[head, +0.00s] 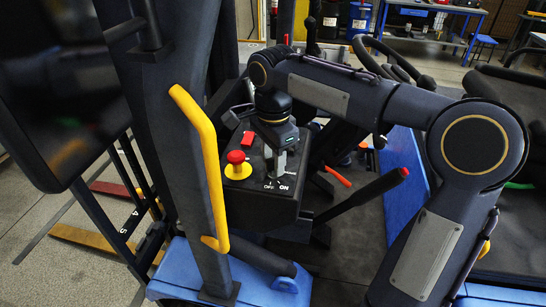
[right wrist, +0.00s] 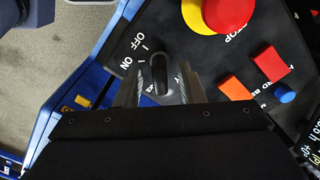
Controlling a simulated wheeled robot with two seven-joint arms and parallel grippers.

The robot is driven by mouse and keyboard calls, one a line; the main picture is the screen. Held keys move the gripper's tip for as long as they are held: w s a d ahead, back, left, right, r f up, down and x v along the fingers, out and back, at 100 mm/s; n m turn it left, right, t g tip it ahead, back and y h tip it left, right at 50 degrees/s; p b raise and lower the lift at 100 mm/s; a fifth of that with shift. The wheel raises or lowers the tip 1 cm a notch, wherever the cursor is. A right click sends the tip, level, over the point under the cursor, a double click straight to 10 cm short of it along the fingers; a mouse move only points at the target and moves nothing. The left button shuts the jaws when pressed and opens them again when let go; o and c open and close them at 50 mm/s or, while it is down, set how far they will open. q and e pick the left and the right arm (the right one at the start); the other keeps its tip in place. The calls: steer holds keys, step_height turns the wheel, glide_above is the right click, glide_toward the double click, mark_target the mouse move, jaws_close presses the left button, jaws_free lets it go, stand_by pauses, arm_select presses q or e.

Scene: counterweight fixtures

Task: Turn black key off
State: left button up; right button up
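The black key (right wrist: 158,75) sticks up from a dark control panel (right wrist: 105,55) in the right wrist view, beside white OFF and ON labels. Its long side runs nearly up and down in that view. I cannot tell which label it is set to. My right gripper (right wrist: 160,85) is open, with one finger on each side of the key and a small gap visible on both sides. In the head view my right gripper (head: 277,166) points down at the panel, just above the OFF and ON labels, and largely hides the key. My left gripper is out of view.
A red stop button (head: 236,157) on a yellow base stands left of the key. A yellow handle (head: 205,150) on a dark post is at left; a red-tipped lever (head: 365,195) is at right.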

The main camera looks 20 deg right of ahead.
jaws_close()
steer(key=shift+n, duration=0.3)
steer(key=n+p, duration=0.1)
steer(key=n, duration=0.2)
steer(key=shift+r, duration=0.1)
steer(key=n+p, duration=0.1)
steer(key=n, duration=0.4)
steer(key=shift+p, duration=0.35)
steer(key=shift+n, duration=0.3)
jaws_free()
